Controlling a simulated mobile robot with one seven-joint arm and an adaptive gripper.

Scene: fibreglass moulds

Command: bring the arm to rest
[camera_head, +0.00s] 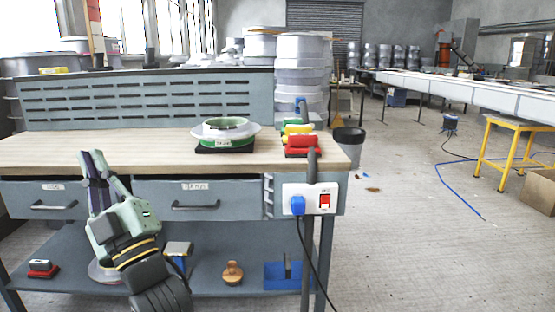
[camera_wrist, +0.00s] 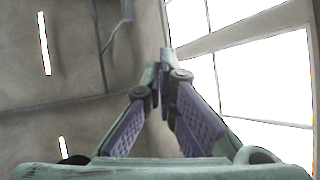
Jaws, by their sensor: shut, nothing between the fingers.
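My gripper (camera_head: 92,160) is raised in front of the left drawer of the workbench, in the head view. Its fingers point up and it is shut and empty. In the wrist view my gripper (camera_wrist: 162,62) shows its two fingers meeting at the tips, with only ceiling and bright windows beyond. My arm rises from the lower edge of the head view in front of the bench's lower shelf. The fingertips are near the front edge of the wooden bench top (camera_head: 110,146).
On the bench top stand a green-and-white round piece (camera_head: 226,134) on a dark base and red and yellow tools (camera_head: 300,140). The lower shelf holds a blue tray (camera_head: 288,274) and a wooden knob (camera_head: 232,272). Open floor lies right, with a bin (camera_head: 348,147) and yellow stool (camera_head: 512,125).

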